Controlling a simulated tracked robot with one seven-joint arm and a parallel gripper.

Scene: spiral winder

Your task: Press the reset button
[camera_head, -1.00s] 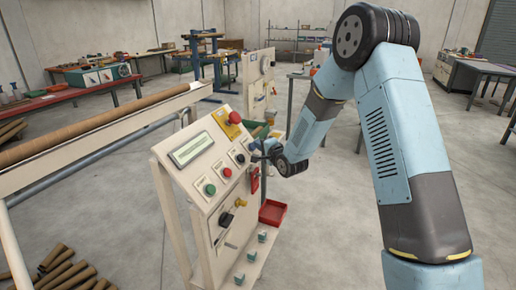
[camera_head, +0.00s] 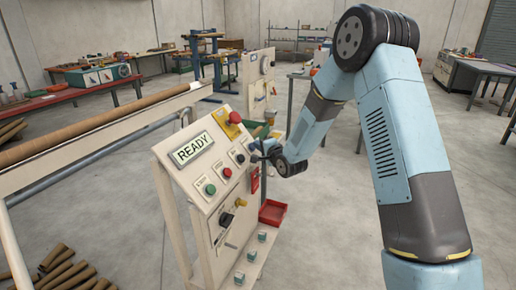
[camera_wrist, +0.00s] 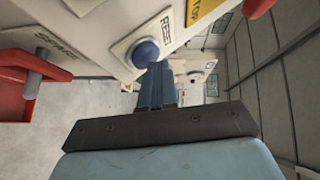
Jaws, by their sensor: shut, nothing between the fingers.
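The reset button (camera_wrist: 146,52) is a blue round cap on a cream plate lettered RESET, in the wrist view. My gripper (camera_wrist: 156,68) is shut and empty, its blue fingertips at the button's lower right edge. They look to be touching it, but the exact contact is hard to tell. In the head view my gripper (camera_head: 262,155) reaches the right edge of the sloping control panel (camera_head: 207,205), and the fingertips are too small to make out clearly. The panel's display (camera_head: 193,150) reads READY.
A red emergency knob (camera_head: 235,117) on a yellow plate sits above. Green (camera_head: 210,189) and red (camera_head: 227,172) buttons and a black knob (camera_head: 226,219) are on the panel. A red tray (camera_head: 272,212) is below.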

